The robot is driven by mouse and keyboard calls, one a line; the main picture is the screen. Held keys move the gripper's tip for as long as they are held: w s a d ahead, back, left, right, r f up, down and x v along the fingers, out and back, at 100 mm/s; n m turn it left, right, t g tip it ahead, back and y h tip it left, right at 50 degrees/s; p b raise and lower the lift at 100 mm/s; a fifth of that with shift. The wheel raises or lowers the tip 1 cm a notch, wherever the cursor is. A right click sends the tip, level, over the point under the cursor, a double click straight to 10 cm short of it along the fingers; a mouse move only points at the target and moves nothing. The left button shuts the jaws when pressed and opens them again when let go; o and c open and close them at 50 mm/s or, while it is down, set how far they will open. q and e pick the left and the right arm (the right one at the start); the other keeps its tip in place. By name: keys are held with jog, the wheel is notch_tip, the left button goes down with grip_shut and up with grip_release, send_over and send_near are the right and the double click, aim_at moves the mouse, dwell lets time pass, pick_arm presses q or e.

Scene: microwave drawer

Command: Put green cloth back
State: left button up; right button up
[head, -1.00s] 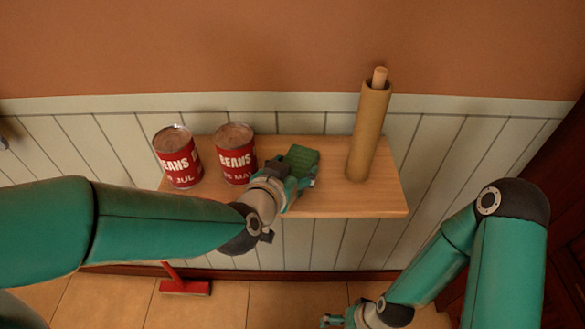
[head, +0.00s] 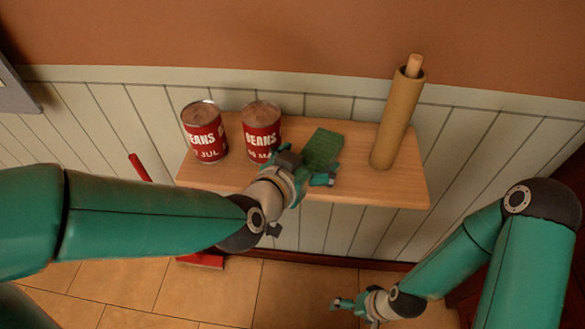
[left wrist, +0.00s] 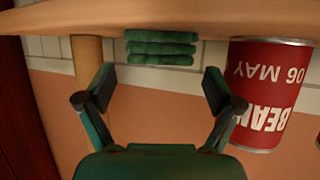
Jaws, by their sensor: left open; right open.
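The green cloth (head: 322,149) lies folded on the wooden shelf (head: 405,185), between a bean can and a tall brown roll. In the left wrist view the cloth (left wrist: 161,48) shows as stacked green layers, straight ahead of the open fingers and apart from them. My left gripper (head: 309,167) is open and empty at the shelf's front edge, just in front of the cloth. Its two fingers (left wrist: 160,88) are spread wide in the left wrist view. My right gripper (head: 352,305) is open and empty, low down near the floor at the right.
Two red bean cans (head: 204,132) (head: 262,132) stand upright on the shelf, left of the cloth. The brown roll (head: 397,120) stands upright at the right with a stick in its top. A red-handled broom (head: 140,168) is below the shelf at the left.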

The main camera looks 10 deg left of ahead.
pick_arm(q)
jog(key=v, duration=0.7)
jog(key=shift+s, duration=0.2)
